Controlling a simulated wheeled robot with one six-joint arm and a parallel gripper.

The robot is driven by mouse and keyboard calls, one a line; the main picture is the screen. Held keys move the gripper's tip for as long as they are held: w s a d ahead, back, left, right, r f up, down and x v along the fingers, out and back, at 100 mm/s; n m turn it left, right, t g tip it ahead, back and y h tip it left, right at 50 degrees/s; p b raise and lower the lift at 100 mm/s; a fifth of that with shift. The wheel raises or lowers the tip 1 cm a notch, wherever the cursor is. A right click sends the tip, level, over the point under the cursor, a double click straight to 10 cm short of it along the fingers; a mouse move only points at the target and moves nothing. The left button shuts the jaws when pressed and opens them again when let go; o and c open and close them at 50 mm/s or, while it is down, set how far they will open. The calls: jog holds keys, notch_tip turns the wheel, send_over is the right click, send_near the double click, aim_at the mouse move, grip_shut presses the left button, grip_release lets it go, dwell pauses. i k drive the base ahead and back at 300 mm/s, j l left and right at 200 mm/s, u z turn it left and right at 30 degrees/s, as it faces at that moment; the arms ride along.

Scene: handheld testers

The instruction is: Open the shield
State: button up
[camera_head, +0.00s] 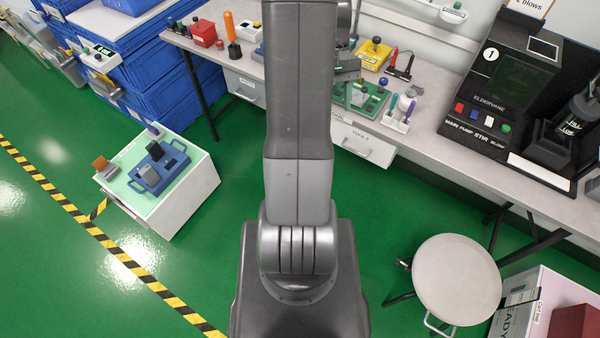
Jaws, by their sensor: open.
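My arm runs up the middle of the picture to the bench. Part of my gripper (347,74) shows at the arm's right edge, close to a green tester fixture (368,101) on the bench. My gripper is open; its fingertips are largely hidden behind the arm, and I cannot tell whether it touches the fixture. The fixture has small dark and coloured parts on top, with its left side hidden. I cannot clearly make out a shield. A yellow device (372,55) with a dark knob stands just behind the fixture.
The grey bench (435,135) also carries a pen holder (399,116), a red box (203,34) and a large black machine (497,85). A white cabinet (180,205) with a blue tray stands left. A round stool (456,278) stands right. Green floor is free at left.

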aim_at(359, 99)
jog(key=k+j, duration=0.35)
jog(key=k, duration=0.15)
jog(key=i+l, duration=0.45)
jog(key=i, duration=0.2)
jog(key=k+j, duration=0.2)
jog(key=k, duration=0.15)
jog(key=k+j, duration=0.25)
jog(key=i+l, duration=0.3)
jog(key=i, duration=0.15)
jog(key=i+l, duration=0.65)
jog(key=i, duration=0.25)
